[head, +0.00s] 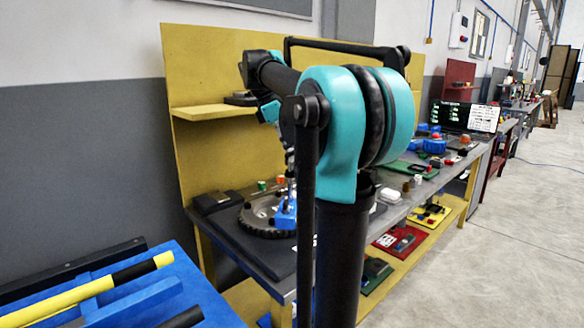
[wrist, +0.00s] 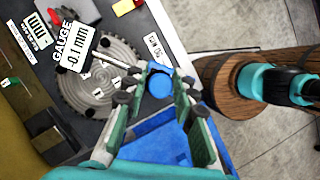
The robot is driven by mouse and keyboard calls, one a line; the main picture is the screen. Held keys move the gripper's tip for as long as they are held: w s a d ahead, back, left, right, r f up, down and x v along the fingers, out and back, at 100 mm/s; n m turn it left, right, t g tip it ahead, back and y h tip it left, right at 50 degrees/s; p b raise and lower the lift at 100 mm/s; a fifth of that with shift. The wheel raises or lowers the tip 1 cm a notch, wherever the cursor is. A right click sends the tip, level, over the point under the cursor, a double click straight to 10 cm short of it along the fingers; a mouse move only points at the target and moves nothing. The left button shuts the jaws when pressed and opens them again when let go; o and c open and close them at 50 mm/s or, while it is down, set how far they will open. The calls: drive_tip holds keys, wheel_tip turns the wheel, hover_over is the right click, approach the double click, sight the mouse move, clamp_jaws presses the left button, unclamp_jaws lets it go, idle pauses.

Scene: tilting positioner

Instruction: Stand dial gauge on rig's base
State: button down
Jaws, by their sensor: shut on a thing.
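My gripper (wrist: 161,92) is shut on a blue piece with a round face (wrist: 159,84), which looks like the dial gauge. In the head view the gripper (head: 290,184) points down, partly behind my arm. The blue gauge (head: 284,213) shows at its tips, by the right side of the rig's toothed round plate (head: 262,215). The plate also shows in the wrist view (wrist: 108,88), left of the fingers. A sign reading "GAUGE -0.1 mm" (wrist: 75,47) covers part of it. I cannot tell whether the gauge touches the surface below.
A yellow back panel (head: 215,150) with a shelf (head: 210,110) stands behind the plate. A blue stand with yellow-black bars (head: 205,290) is at the lower left. Open floor lies right.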

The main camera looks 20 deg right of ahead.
drive_tip(key=shift+s+a+f+m+g+y, duration=0.2)
drive_tip(key=shift+s+f+m+g+y, duration=0.15)
drive_tip(key=shift+s+f+m, duration=0.75)
drive_tip(key=shift+s+a+f+m+g+y, duration=0.2)
drive_tip(key=shift+s+f+m+g, duration=0.4)
drive_tip(key=shift+f+m, duration=0.8)
drive_tip(key=shift+s+a+f+m+g+y, duration=0.15)
drive_tip(key=shift+s+f+m+g+y, duration=0.15)
drive_tip(key=shift+s+f+m, duration=0.85)
drive_tip(key=shift+w+f, duration=0.1)
drive_tip(key=shift+f, duration=1.65)
drive_tip(key=c, duration=1.2)
unclamp_jaws()
drive_tip(key=shift+o, duration=0.2)
drive_tip(key=shift+a, duration=0.1)
drive_tip(key=v, duration=1.2)
